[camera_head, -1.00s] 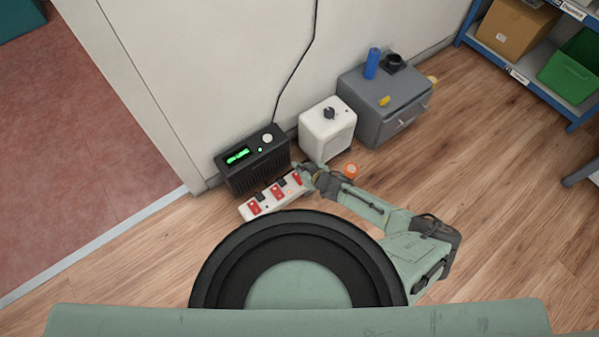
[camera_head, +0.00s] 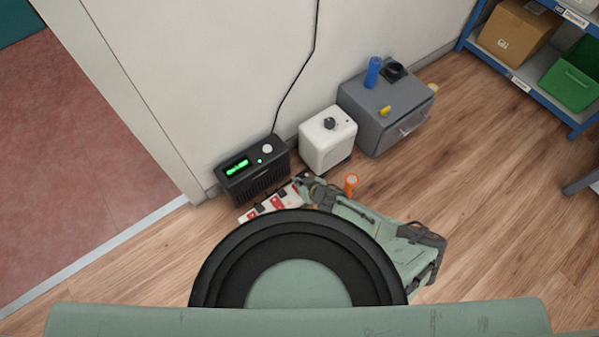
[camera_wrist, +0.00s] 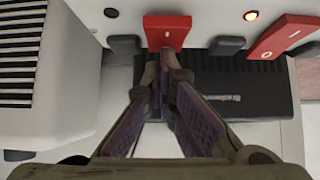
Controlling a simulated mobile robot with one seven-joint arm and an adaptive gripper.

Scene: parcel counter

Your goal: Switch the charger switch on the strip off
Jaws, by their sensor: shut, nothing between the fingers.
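The white power strip (camera_head: 243,218) with red switches lies on the floor in front of a black box, partly hidden behind my body. In the wrist view, one red switch (camera_wrist: 167,30) is straight ahead of my gripper (camera_wrist: 168,55). A second red switch (camera_wrist: 285,35) is to the right, beside a lit orange lamp (camera_wrist: 251,15). A dark lamp (camera_wrist: 111,12) is left of the first switch. My gripper is shut and empty, its fingertips at the near edge of the first switch. I cannot tell whether they touch. No readable label shows which switch is the charger's.
The black box (camera_head: 252,170) with a green display stands behind the strip, its cord running up the wall. A white box with a knob (camera_head: 328,150), a grey cabinet (camera_head: 375,125) and an orange object (camera_head: 351,184) are to the right. Open floor lies further right.

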